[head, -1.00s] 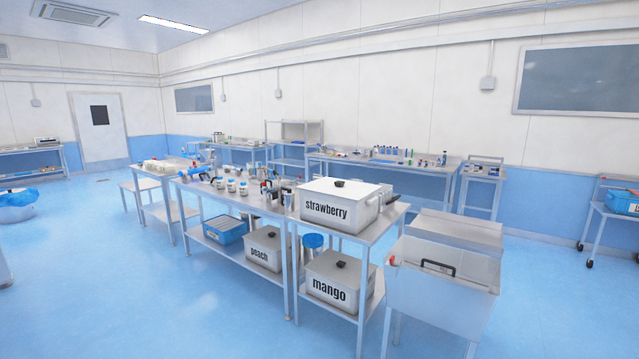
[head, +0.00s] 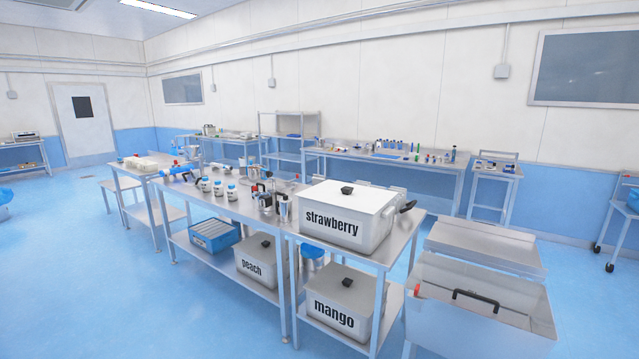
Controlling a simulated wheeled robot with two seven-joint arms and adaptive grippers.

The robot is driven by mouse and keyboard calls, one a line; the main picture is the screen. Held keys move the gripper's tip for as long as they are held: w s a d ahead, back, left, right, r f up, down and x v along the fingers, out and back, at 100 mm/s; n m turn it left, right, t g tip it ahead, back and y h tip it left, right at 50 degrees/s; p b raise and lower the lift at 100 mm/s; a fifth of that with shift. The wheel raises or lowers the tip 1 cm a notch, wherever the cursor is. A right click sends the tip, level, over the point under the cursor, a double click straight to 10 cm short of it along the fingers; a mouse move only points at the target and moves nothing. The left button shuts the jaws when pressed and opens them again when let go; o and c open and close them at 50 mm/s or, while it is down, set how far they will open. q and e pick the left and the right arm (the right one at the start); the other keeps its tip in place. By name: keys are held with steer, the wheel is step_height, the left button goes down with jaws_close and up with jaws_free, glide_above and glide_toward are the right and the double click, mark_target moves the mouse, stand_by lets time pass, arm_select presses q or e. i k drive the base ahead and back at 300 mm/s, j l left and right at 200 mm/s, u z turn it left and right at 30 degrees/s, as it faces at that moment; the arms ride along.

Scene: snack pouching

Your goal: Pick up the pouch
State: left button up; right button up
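I cannot make out a pouch anywhere in the head view. Neither of my grippers is in view. A steel table (head: 250,215) stands ahead with a white lidded box marked strawberry (head: 350,232) on its right end. Several small white jars with blue lids (head: 218,188) stand in a row toward the left of the tabletop. Metal tools and containers (head: 265,198) stand between the jars and the strawberry box; they are too small to tell apart.
A peach box (head: 262,266), a mango box (head: 345,290) and a blue crate (head: 215,236) sit on the lower shelf. A steel bin with a black handle (head: 475,325) stands at the right front. The floor (head: 100,290) at left is clear.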

mark_target(317, 178)
steer(key=i+j, duration=0.15)
steer(key=i, duration=0.35)
steer(key=i+j, duration=0.15)
steer(key=i, duration=0.4)
steer(key=i+j+z, duration=0.1)
steer(key=i, duration=0.4)
steer(key=i+j, duration=0.25)
steer(key=i, duration=0.25)
steer(key=j+z, duration=0.1)
steer(key=i+j, duration=0.05)
